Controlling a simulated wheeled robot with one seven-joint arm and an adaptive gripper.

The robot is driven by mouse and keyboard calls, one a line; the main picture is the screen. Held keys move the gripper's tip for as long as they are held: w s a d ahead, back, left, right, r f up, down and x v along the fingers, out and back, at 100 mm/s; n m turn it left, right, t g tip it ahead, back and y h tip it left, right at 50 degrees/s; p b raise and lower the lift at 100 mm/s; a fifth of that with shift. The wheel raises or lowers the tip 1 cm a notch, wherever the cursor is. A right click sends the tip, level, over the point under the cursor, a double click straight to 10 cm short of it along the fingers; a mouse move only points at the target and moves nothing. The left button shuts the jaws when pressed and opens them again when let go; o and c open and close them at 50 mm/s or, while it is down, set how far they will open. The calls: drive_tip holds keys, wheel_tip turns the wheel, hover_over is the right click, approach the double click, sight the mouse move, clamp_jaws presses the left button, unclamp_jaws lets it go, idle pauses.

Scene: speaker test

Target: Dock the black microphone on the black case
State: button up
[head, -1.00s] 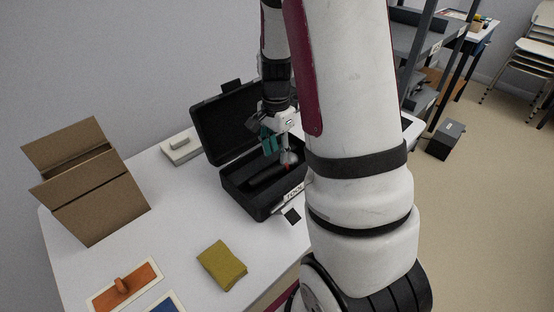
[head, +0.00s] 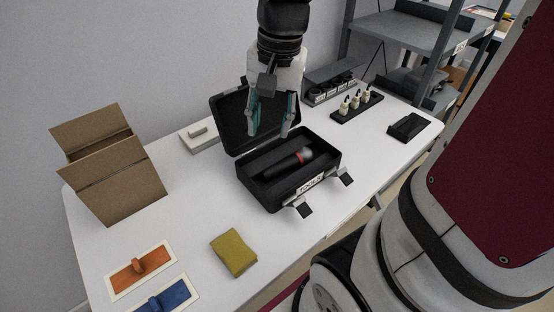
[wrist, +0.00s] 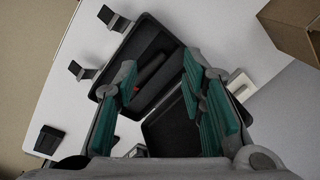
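The open black case (head: 255,192) stands on the white table, its lid (head: 228,112) tilted up at the back and a "TOOLS" label on its front. The black microphone (head: 304,155), with a red ring below its grey head, lies lengthwise inside the case. It also shows in the wrist view (wrist: 150,72) between my fingers. My gripper (head: 272,128) is open and empty, its teal-padded fingers spread above the case and apart from the microphone. Part of the lid is hidden behind my fingers.
A cardboard box (head: 125,175) and a white block (head: 200,137) stand left of the case. Small bottles in a black rack (head: 345,114) and a black holder (head: 408,126) are at right.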

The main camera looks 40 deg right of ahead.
drive_tip(key=s+a+r+n, duration=0.1)
drive_tip(key=s+a+n, duration=0.3)
drive_tip(key=s, duration=0.3)
drive_tip(key=s+a+r+n+t, duration=0.1)
drive_tip(key=s+a+n, duration=0.2)
drive_tip(key=s+n, duration=0.2)
drive_tip(key=s, duration=0.3)
drive_tip(key=shift+a+r+n+h, duration=0.35)
drive_tip(key=shift+r+n+h, duration=0.05)
drive_tip(key=shift+w, duration=0.1)
wheel_tip(320, 180, up, 11)
drive_tip(key=t+p, duration=0.2)
drive_tip(key=p, duration=0.7)
drive_tip(key=shift+d+f, duration=0.15)
drive_tip(key=shift+f, duration=0.05)
